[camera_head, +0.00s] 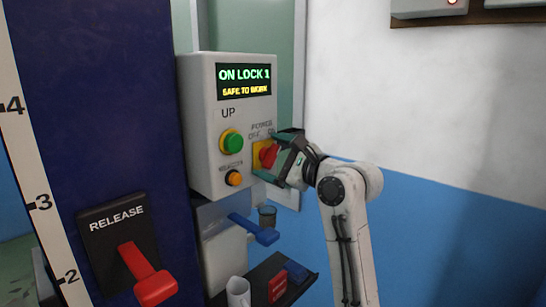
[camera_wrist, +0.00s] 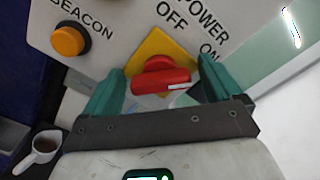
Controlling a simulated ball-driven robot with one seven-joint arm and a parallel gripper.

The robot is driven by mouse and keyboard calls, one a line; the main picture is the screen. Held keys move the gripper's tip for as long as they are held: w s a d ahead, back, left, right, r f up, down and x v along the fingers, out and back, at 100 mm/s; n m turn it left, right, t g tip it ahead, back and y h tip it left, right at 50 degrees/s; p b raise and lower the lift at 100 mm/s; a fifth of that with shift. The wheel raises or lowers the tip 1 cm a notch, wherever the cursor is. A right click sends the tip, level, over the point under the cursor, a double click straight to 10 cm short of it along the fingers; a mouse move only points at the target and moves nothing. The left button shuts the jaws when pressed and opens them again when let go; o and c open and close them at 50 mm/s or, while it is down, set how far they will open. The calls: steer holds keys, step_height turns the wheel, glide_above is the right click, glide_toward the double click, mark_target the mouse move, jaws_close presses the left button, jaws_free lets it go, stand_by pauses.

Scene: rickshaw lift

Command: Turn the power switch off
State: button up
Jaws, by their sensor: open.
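The power switch (camera_wrist: 160,76) is a red rotary knob on a yellow plate, set in the grey control box (camera_head: 200,120). In the wrist view its handle lies nearly level, and its white mark points right, toward the ON label. In the head view the knob (camera_head: 267,154) is partly covered by my gripper. My gripper (camera_wrist: 160,88) is open, with one green finger on each side of the knob. I cannot tell whether the fingers touch it. The display (camera_head: 244,82) reads "ON LOCK 1" and "SAFE TO WORK".
A green button (camera_head: 232,142) and an orange beacon button (camera_head: 234,179) sit left of the switch. Below are a blue lever (camera_head: 254,229), a shelf (camera_head: 262,272) and a white mug (camera_head: 238,291). A red release lever (camera_head: 147,275) is on the blue column.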

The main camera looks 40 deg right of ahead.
steer(key=c, duration=1)
steer(key=shift+o, duration=0.2)
steer(key=shift+n, duration=0.3)
steer(key=n+p, duration=0.2)
steer(key=n, duration=0.5)
steer(key=shift+f+n+p, duration=0.15)
steer(key=shift+n+p, duration=0.15)
steer(key=shift+p, duration=0.05)
steer(key=n, duration=0.4)
steer(key=shift+f, duration=0.1)
steer(key=shift+n+b, duration=0.45)
steer(key=shift+n, duration=1.35)
steer(key=shift+f, duration=0.1)
